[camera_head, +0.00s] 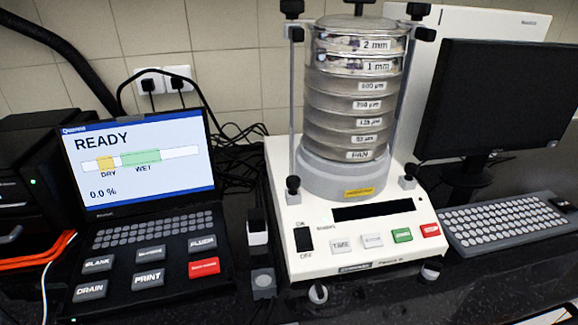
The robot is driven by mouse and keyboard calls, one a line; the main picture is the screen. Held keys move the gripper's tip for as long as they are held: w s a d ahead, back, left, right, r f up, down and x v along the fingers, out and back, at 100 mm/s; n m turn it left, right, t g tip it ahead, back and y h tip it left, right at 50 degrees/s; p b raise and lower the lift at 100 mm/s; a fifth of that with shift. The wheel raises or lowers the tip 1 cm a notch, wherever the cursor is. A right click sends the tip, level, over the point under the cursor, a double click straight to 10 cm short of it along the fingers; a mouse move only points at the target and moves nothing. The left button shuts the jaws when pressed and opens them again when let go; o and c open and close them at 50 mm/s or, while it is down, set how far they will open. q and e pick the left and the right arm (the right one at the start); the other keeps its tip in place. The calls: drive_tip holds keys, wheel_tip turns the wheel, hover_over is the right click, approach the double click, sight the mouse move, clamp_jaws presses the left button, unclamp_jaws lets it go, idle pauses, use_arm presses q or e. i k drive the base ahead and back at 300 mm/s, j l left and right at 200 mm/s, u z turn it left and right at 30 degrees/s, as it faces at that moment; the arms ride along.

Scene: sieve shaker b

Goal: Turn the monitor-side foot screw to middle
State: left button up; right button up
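The white sieve shaker (300,262) stands on the dark bench and carries a stack of round metal sieves (357,105). The foot screw on the monitor side (430,270) is a small dark knob under the shaker's front right corner. It is too small to tell which position it is in. Another foot screw (318,294) shows under the front left corner. The monitor (495,95) stands to the right, its screen dark. Neither of my grippers is in view.
A device with a lit screen reading READY (140,160) stands at left with large buttons below. A keyboard (515,217) lies right of the shaker, close to its front right corner. The bench in front of that corner looks mostly clear. Orange cables (35,260) run at far left.

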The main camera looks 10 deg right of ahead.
sight(431, 270)
drive_tip(key=z, duration=1.4)
